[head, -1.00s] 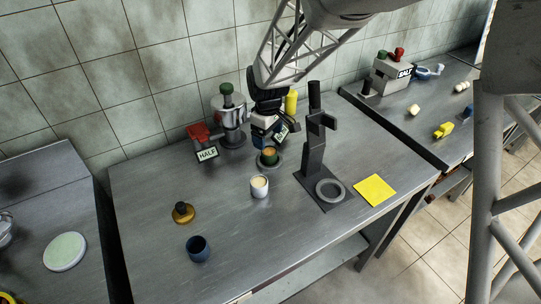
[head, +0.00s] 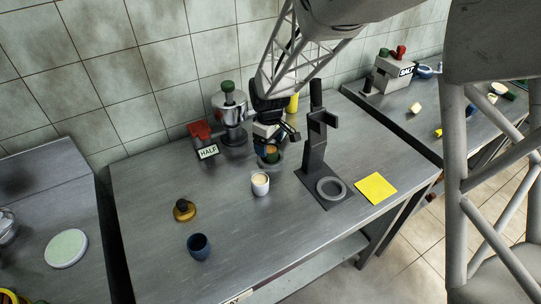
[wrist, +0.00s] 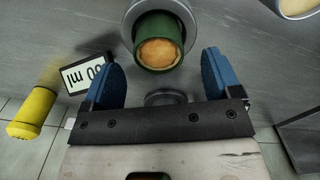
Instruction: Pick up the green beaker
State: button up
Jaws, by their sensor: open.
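The green beaker (wrist: 161,46) holds a tan, foamy content and stands upright on a round grey base in the wrist view. In the head view the green beaker (head: 271,153) is partly hidden behind my gripper, near the back of the table. My gripper (wrist: 158,72) is open, its two blue fingertips apart. In the wrist view the beaker lies just ahead of the fingers, roughly between their lines. I cannot tell whether either finger touches it.
A white cup (head: 260,184) stands in front of the beaker. A dark stand (head: 318,150) rises close on the right. A yellow bottle (wrist: 32,112) is nearby. The table's front middle is clear.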

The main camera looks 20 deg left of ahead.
aim_at(270, 148)
jog(key=shift+f, duration=1.85)
jog(key=c, duration=1.2)
jog(key=shift+r, duration=0.1)
jog(key=shift+r, duration=0.7)
notch_tip(270, 148, up, 2)
jog(key=shift+r, duration=0.1)
jog(key=s+d, duration=0.2)
jog(key=s, duration=0.2)
jog(key=s+d+r, duration=0.1)
jog(key=s+d, duration=0.2)
jog(key=s, duration=0.2)
jog(key=s+d, duration=0.3)
jog(key=s, duration=0.1)
jog(key=shift+s+d+r, duration=0.15)
jog(key=shift+s, duration=0.15)
